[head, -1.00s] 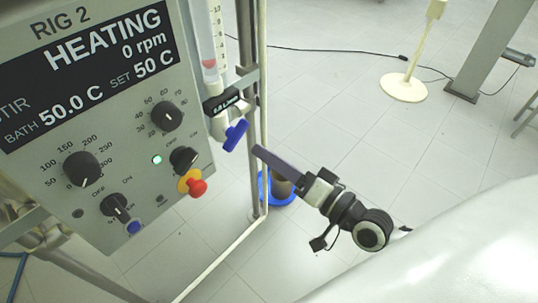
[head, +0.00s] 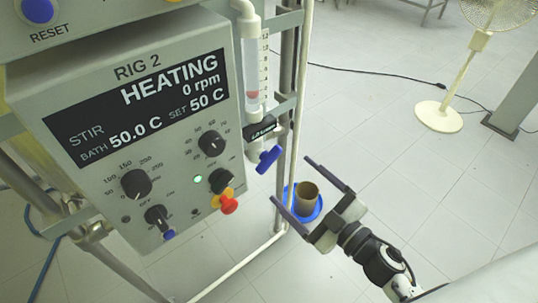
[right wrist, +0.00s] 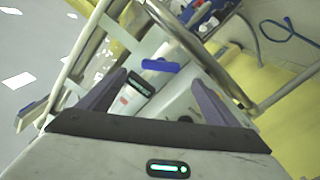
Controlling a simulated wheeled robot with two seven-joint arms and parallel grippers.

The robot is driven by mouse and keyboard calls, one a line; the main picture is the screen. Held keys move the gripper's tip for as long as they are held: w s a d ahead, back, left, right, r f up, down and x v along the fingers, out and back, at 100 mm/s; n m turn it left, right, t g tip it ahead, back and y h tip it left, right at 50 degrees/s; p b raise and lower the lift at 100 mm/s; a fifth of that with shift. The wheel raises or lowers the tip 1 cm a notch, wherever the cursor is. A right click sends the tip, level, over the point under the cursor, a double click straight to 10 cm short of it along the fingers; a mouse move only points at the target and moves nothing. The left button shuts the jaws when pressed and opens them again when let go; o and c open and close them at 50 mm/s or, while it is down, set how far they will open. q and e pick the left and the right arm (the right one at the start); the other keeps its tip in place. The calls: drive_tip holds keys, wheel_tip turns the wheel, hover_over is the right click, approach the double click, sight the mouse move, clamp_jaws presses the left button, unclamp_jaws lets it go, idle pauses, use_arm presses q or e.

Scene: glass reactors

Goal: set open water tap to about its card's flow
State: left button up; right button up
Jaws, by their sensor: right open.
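The water tap's blue handle (head: 268,158) sits below a clear flow tube (head: 252,75) with a red float low in it, on the right side of the rig. The handle is tilted, its right end higher. A black card (head: 260,128) with white print, too small to read surely, is just above it. My right gripper (head: 289,178) is open and empty, below and right of the handle, apart from it. In the right wrist view the blue handle (right wrist: 160,66) lies beyond and between the open fingers, with the card (right wrist: 142,86) beside it. My left gripper is not in view.
The RIG 2 panel (head: 150,110) reads HEATING, with several knobs and a red stop button (head: 229,205) left of the tap. A metal frame post (head: 288,100) stands close behind it. A brown beaker-like vessel (head: 307,195) is on a blue base beyond the gripper. A fan (head: 438,117) stands farther right.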

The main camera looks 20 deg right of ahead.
sight(272, 163)
drive_tip(key=p+x, duration=0.1)
drive_tip(key=x, duration=0.9)
drive_tip(key=shift+w+a+f, duration=0.1)
drive_tip(key=shift+w, duration=0.05)
drive_tip(key=shift+c, duration=0.4)
drive_tip(key=c, duration=1)
drive_tip(key=shift+n, duration=1.4)
drive_tip(key=o, duration=1.1)
